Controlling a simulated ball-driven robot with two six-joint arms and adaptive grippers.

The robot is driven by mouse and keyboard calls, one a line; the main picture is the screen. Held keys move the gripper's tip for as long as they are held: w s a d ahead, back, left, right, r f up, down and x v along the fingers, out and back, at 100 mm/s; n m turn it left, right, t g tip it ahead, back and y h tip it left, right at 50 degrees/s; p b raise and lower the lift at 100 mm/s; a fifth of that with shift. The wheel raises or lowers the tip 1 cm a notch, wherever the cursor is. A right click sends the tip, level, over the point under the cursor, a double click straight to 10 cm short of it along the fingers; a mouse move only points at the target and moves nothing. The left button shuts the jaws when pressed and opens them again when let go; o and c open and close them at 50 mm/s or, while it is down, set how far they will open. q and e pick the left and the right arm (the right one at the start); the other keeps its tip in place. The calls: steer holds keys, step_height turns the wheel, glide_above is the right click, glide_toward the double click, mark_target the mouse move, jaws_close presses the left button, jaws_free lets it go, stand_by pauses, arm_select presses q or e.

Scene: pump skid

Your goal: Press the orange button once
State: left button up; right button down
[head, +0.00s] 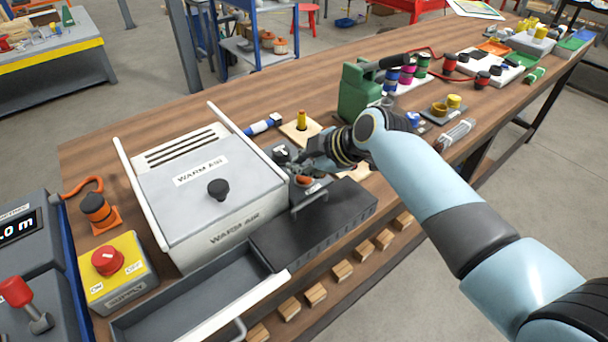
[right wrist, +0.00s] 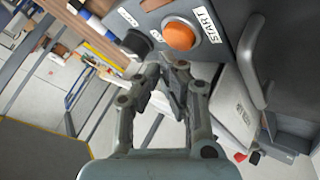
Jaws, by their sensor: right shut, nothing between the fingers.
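The orange button (right wrist: 179,36) is round and sits on a grey panel beside a white START label (right wrist: 204,25). It shows small and partly covered in the head view (head: 303,180), to the right of the WARM AIR box. My right gripper (right wrist: 174,72) is shut and empty. In the right wrist view its fingertips are just below the button in the picture; I cannot tell whether they touch it. In the head view the right gripper (head: 309,163) is over the panel, partly hidden by its own wrist. My left gripper is not in view.
A black knob (right wrist: 137,42) is beside the orange button. The white WARM AIR box (head: 215,165) stands left of the gripper, with a dark ribbed block (head: 315,225) in front. A yellow box with a red button (head: 108,260) is at lower left. A green canister (head: 358,90) stands behind the wrist.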

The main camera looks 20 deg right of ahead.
mark_target(302, 178)
steer(key=shift+f, duration=0.15)
steer(key=shift+f+b, duration=0.3)
steer(key=shift+b, duration=0.05)
steer(key=shift+f+b, duration=0.45)
steer(key=shift+f, duration=0.05)
stand_by(0.8)
steer(key=shift+r, duration=0.15)
steer(key=shift+r+p, duration=0.8)
steer(key=shift+p, duration=0.05)
step_height(302, 178, up, 5)
steer(key=p, duration=0.4)
steer(key=shift+p, duration=0.3)
stand_by(0.4)
